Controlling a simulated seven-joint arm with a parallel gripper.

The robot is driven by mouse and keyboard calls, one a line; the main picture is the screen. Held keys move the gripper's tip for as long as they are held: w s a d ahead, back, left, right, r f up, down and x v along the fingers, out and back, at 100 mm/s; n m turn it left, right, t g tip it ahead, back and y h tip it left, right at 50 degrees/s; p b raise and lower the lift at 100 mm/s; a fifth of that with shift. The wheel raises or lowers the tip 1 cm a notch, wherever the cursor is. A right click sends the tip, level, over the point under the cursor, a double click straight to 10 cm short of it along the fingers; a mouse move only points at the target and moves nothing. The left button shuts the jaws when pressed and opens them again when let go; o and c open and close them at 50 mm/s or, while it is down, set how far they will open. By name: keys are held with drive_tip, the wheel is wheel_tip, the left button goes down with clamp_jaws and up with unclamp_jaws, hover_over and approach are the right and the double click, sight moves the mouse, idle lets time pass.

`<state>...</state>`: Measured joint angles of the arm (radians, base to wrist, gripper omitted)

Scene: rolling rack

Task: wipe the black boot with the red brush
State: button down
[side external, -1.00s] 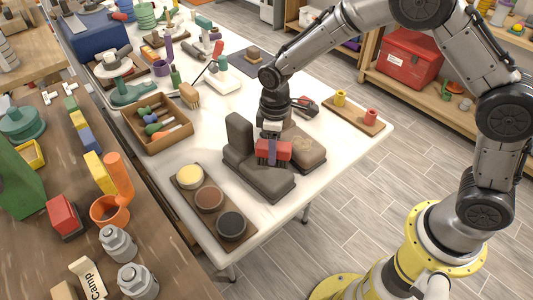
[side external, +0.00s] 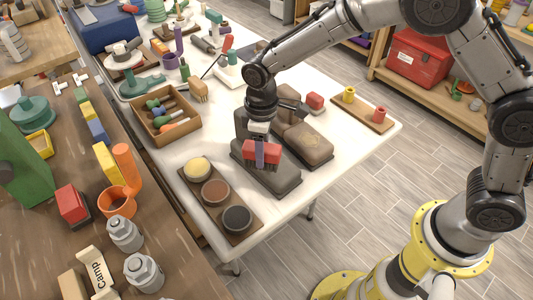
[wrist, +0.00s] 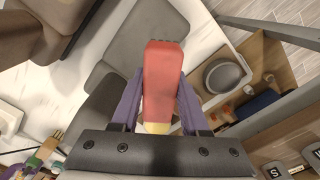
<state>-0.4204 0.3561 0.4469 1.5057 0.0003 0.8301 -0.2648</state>
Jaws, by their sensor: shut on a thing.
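My gripper (side external: 260,155) is shut on the red brush (side external: 274,152) and holds it over the black boot (side external: 277,182), which looks dark grey. The brush's dark bristles face down at the boot's upper, between toe and shaft; I cannot tell whether they touch. My arm partly hides the boot's shaft. In the wrist view the brush (wrist: 163,75) sits between my purple fingers (wrist: 158,108), with the grey boot (wrist: 119,62) beneath it.
A brown boot (side external: 307,146) stands close behind the black one. A board with three polish tins (side external: 214,193) lies in front. A wooden box (side external: 165,112) stands left, and a spool board (side external: 362,112) lies right. Another red block-like item (side external: 315,100) lies behind the boots.

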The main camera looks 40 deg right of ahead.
drive_tip(key=shift+r, duration=2.9)
drive_tip(key=shift+w, duration=0.1)
